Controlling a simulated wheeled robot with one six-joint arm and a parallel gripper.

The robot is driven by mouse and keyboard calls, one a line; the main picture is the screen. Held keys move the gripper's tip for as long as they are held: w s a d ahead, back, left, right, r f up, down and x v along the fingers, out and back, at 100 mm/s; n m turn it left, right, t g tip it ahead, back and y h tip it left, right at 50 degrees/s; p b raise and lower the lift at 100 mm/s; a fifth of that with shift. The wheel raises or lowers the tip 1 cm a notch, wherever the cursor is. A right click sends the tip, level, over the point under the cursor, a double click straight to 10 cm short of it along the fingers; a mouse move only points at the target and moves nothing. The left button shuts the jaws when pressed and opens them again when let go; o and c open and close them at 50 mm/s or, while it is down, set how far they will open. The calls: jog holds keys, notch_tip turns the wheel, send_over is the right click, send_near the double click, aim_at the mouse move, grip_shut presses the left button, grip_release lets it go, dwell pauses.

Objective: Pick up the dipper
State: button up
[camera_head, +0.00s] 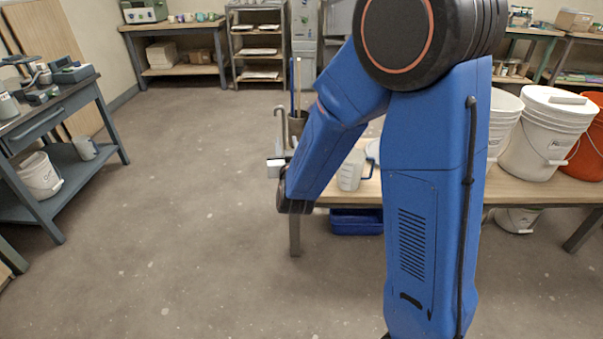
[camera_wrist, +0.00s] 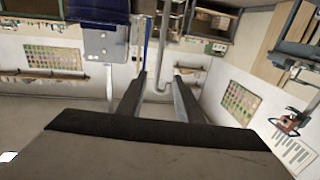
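How far the rod is from the fingertips I cannot tell. The dipper's lower part is hidden.
A blue stick (camera_head: 292,87) and a pale stick (camera_head: 298,82) stand close to the hooked rod. A clear jug (camera_head: 350,170) and white buckets (camera_head: 537,135) stand on the wooden table (camera_head: 535,187). The floor (camera_head: 180,200) to the left is clear.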

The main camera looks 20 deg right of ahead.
aim_at(283, 121)
jog(key=w+d, duration=0.1)
jog(key=w, duration=0.4)
jog(key=w+d, duration=0.1)
jog(key=w, duration=0.4)
jog(key=w+d, duration=0.1)
jog(key=w, duration=0.5)
grip_shut()
jog(key=shift+a, duration=0.1)
dwell(1.1)
